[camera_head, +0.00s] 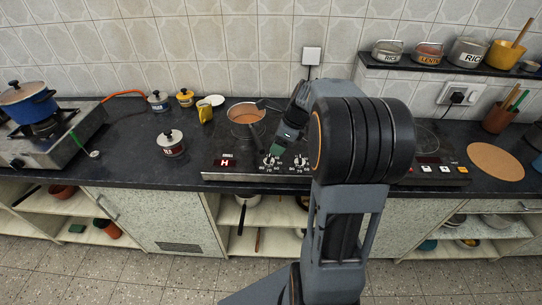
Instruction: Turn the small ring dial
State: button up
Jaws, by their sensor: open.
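A black cooktop (215,175) with a pale front edge is set in the dark counter. Two dials with white scale marks sit along its front, a left dial (269,160) and a right dial (300,161). I cannot tell which one is for the small ring. My gripper (276,150) is open, pointing down just above and behind the dials, closest to the left one. Its fingertips are small in this view, and I cannot tell whether they touch a dial. My arm hides the right part of the cooktop.
A steel pan (246,113) with brown contents stands on the cooktop behind my gripper. A second hob with buttons (427,169) is at right. A round brown board (495,161) lies farther right.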

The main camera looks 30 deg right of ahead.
aim_at(270, 157)
jog(key=x, duration=0.7)
jog(key=shift+b, duration=0.3)
jog(key=shift+c, duration=0.2)
